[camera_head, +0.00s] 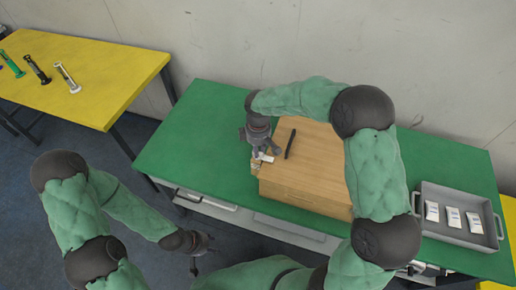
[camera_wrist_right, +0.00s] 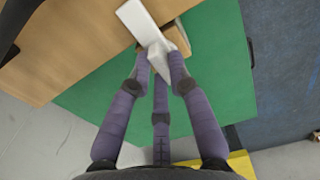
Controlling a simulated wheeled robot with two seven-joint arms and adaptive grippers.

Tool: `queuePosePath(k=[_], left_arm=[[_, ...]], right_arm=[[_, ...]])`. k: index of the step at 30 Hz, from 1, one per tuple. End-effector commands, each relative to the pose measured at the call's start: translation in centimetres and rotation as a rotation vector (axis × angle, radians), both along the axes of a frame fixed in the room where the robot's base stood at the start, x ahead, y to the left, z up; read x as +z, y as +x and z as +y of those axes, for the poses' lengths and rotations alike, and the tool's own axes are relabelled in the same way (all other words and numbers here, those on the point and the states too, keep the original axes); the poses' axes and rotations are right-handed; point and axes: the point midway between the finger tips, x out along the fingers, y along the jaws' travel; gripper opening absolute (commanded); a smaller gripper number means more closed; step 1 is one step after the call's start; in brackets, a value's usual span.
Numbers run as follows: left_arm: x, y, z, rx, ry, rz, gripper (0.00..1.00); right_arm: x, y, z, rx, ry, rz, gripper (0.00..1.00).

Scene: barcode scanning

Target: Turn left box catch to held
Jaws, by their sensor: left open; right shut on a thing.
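The wooden box (camera_head: 315,165) stands closed on the green table, with a black bar-shaped handle (camera_head: 290,144) on its lid. On its left side is a white catch (camera_head: 264,157), which shows in the right wrist view as a white lever (camera_wrist_right: 135,19). My right gripper (camera_head: 261,148) reaches over the box and is shut on the white catch; its fingers (camera_wrist_right: 158,62) partly cover it. The catch's exact angle is hard to tell. My left gripper (camera_head: 203,243) is open and empty, off the table's front edge.
A grey tray (camera_head: 425,188) with several white packets (camera_head: 452,217) stands on the right of the green table (camera_head: 190,140). The green table's left part is clear.

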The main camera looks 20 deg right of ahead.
Motion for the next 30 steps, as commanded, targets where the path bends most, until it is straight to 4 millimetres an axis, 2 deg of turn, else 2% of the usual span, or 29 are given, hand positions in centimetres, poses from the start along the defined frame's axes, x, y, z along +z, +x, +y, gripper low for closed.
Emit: queuePosePath(k=[15, 16, 18, 30], left_arm=[[0.03, 0.0, 0.0, 0.0, 0.0, 0.0, 0.44], [0.03, 0.0, 0.0, 0.0, 0.0, 0.0, 0.44], [0.04, 0.0, 0.0, 0.0, 0.0, 0.0, 0.44], [0.04, 0.01, 0.01, 0.0, 0.0, 0.0, 0.44]], right_arm=[[-0.04, -0.01, 0.0, -0.018, 0.001, 0.001, 0.0], [-0.04, -0.01, 0.0, -0.018, 0.001, 0.001, 0.28], [-0.04, -0.01, 0.0, -0.018, 0.001, 0.001, 0.44], [0.42, 0.04, 0.0, -0.017, 0.0, -0.001, 0.44]])
